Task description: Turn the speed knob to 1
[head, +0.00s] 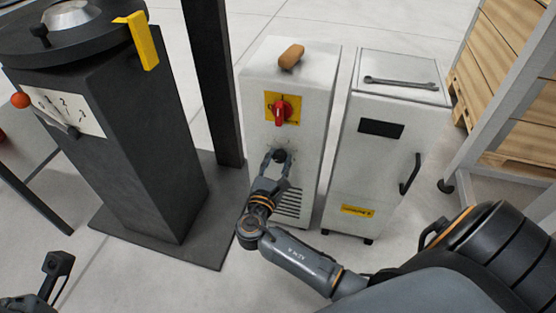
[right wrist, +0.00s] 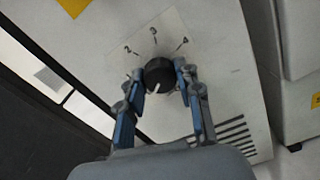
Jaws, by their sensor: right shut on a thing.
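The speed knob (head: 279,155) is a small black round knob on the front of the white cabinet (head: 258,190), below a red switch. In the right wrist view the knob (right wrist: 160,70) has a white pointer line on its lower part. Small numerals on a pale label (right wrist: 150,45) fan out above it; 2, 3 and 4 look readable, the rest is unclear. My right gripper (head: 277,163) is shut on the knob, with one finger on each side, as the right wrist view also shows (right wrist: 161,80). Part of my left gripper (head: 58,265) shows at the lower left; its jaws are unclear.
A red rotary switch (head: 281,111) on a yellow plate sits above the knob. A brown block (head: 291,56) lies on the cabinet. A second white cabinet (head: 385,150) with a wrench (head: 400,82) stands to the right. A dark pedestal machine (head: 140,140) stands left.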

